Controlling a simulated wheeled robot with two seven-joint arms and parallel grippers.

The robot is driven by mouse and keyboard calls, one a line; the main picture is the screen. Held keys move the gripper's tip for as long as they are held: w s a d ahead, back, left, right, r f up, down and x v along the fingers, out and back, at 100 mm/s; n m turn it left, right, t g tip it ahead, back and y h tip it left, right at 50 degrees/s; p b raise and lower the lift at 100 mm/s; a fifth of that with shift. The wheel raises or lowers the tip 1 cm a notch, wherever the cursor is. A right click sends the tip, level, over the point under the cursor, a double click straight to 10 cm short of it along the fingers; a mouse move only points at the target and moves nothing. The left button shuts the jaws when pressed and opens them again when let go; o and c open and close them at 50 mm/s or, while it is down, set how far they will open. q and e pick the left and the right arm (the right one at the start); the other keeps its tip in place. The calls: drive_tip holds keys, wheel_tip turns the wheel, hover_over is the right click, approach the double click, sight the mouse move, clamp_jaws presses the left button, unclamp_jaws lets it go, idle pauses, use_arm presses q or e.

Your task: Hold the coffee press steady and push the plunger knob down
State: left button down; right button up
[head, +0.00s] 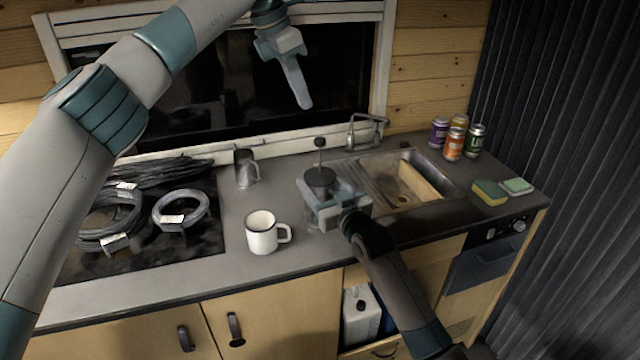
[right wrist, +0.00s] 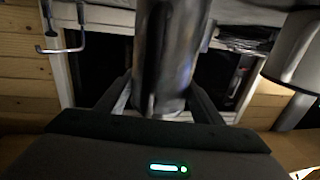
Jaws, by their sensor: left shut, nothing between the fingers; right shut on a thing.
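The coffee press (head: 319,178) stands upright on the grey counter (head: 270,185), left of the sink. Its dark plunger knob (head: 319,142) sits on a thin rod well above the lid. My right gripper (head: 325,198) is shut around the press body, which partly hides it. The press body (right wrist: 165,60) also shows between the fingers in the right wrist view. My left gripper (head: 304,98) is shut and empty, with its fingers pointing down. It is in front of the window, higher in the picture than the knob and a little left of it, apart from it.
A white mug (head: 262,236) stands close left of the press, and a metal jug (head: 245,167) behind it. Cable coils (head: 180,210) lie on the dark hob. A sink (head: 440,172) with a faucet (head: 362,130), several cans (head: 454,143) and sponges (head: 489,193) are to the right.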

sight(319, 140)
use_arm(q)
drive_tip(key=d+m+t, duration=0.1)
drive_tip(key=m, duration=0.5)
drive_tip(key=f+m+t+y, duration=0.1)
drive_tip(key=m, duration=0.6)
drive_tip(key=w+d+f+m+t+y, duration=0.1)
drive_tip(key=m, duration=0.5)
drive_tip(key=shift+d+f+m, duration=0.15)
drive_tip(key=shift+d+m, duration=0.2)
drive_tip(key=shift+m, duration=0.05)
drive_tip(key=m, duration=0.2)
drive_tip(key=d+m, duration=0.1)
drive_tip(key=m, duration=0.2)
drive_tip(key=shift+w+f+m+t, duration=0.1)
drive_tip(key=shift+w+m+t, duration=0.05)
drive_tip(key=shift+m+t, duration=0.2)
drive_tip(key=shift+f, duration=0.2)
drive_tip(key=shift+f, duration=2.3)
drive_tip(key=shift+f, duration=0.25)
